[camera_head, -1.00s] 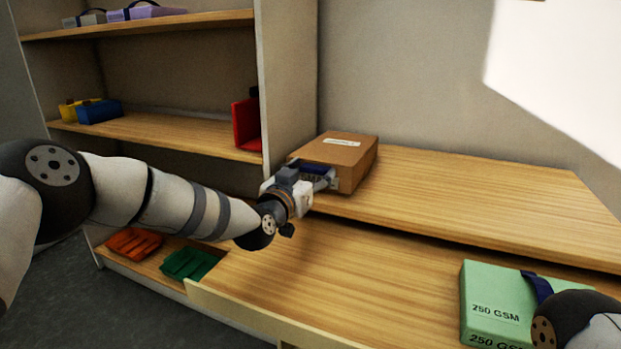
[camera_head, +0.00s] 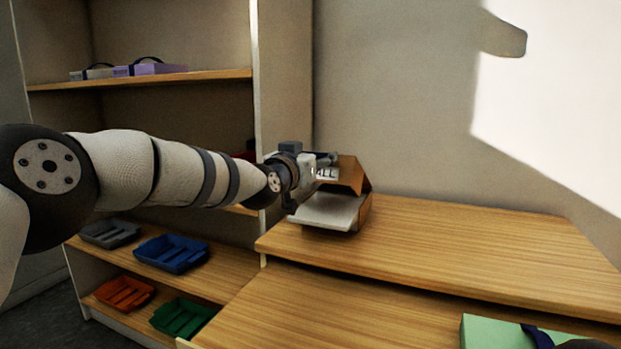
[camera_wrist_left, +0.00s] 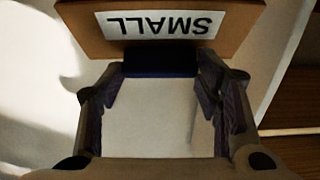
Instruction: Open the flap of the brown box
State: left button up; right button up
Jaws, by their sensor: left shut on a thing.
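The brown box (camera_head: 363,212) stands on the upper wooden surface, near the back wall. Its flap (camera_head: 352,174) is raised and tilted up, with a white label (camera_head: 326,173) on it. In the left wrist view the label (camera_wrist_left: 158,24) reads "SMALL" upside down. The gripper hides part of the flap. My right gripper is out of view.
A tall shelf unit (camera_head: 283,90) stands close behind my left arm. A green box (camera_head: 490,332) with a dark strap sits on the lower surface (camera_head: 330,310) at bottom right. The upper surface (camera_head: 460,235) right of the brown box is clear.

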pick_arm(q)
jog(key=shift+w+d+r+b, duration=0.15)
jog(key=shift+w+r+b, duration=0.2)
jog(key=shift+r, duration=0.55)
jog(key=shift+w+d+r+b, duration=0.1)
jog(key=shift+w+r, duration=0.35)
jog(key=shift+r, duration=0.4)
jog(key=o, duration=1.7)
jog(key=shift+f, duration=0.1)
jog(key=v, duration=1.2)
